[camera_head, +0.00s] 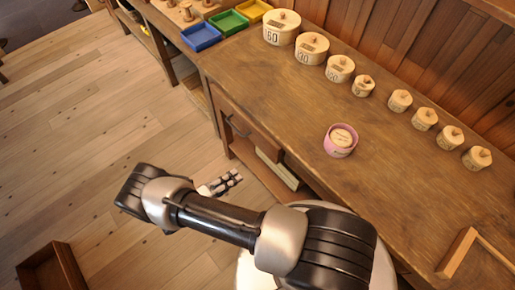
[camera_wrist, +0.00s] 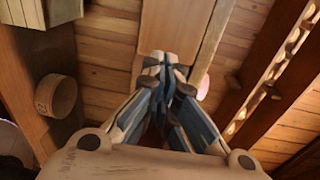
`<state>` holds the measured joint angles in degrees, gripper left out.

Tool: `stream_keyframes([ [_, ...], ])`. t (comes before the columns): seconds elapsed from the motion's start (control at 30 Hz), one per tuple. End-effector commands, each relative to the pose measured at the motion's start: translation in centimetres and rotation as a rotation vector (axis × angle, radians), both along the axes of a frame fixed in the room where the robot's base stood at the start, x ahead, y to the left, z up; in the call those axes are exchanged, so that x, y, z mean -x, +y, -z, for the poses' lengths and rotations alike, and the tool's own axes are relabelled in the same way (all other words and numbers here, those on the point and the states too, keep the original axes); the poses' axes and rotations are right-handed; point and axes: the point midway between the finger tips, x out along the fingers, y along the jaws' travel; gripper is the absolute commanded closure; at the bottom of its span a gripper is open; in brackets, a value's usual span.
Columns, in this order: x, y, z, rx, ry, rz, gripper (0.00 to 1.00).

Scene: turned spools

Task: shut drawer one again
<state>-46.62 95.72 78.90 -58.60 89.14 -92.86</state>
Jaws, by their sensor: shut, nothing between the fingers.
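Drawer one appears to be the drawer (camera_head: 252,133) under the front edge of the workbench, with a dark curved handle (camera_head: 236,127). Its front looks close to the bench edge; I cannot tell whether it is fully flush. No number shows on it. My gripper (camera_head: 230,181) is shut and empty, out over the floor in front of the bench, apart from the drawer and its handle. In the wrist view my gripper (camera_wrist: 165,66) shows its fingers together, with a pale wooden surface behind them; I cannot tell what that surface is.
The workbench (camera_head: 400,185) carries lidded wooden tubs (camera_head: 312,48) along the back and a pink cup (camera_head: 340,141) nearer the front. Blue (camera_head: 201,36), green and yellow trays stand at the far end. An open wooden box (camera_head: 52,270) is on the floor at lower left.

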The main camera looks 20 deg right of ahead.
Motion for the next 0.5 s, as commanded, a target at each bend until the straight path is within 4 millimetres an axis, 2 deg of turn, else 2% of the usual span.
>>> stream_keyframes([
  [0.1, 0.3, 0.5, 0.0, 0.068, 0.012, -0.047, 1.0],
  [0.23, -0.1, -0.6, -0.2, 0.075, 0.012, -0.048, 1.0],
  [0.5, -1.7, -5.8, -0.2, 0.072, 0.013, -0.041, 1.0],
])
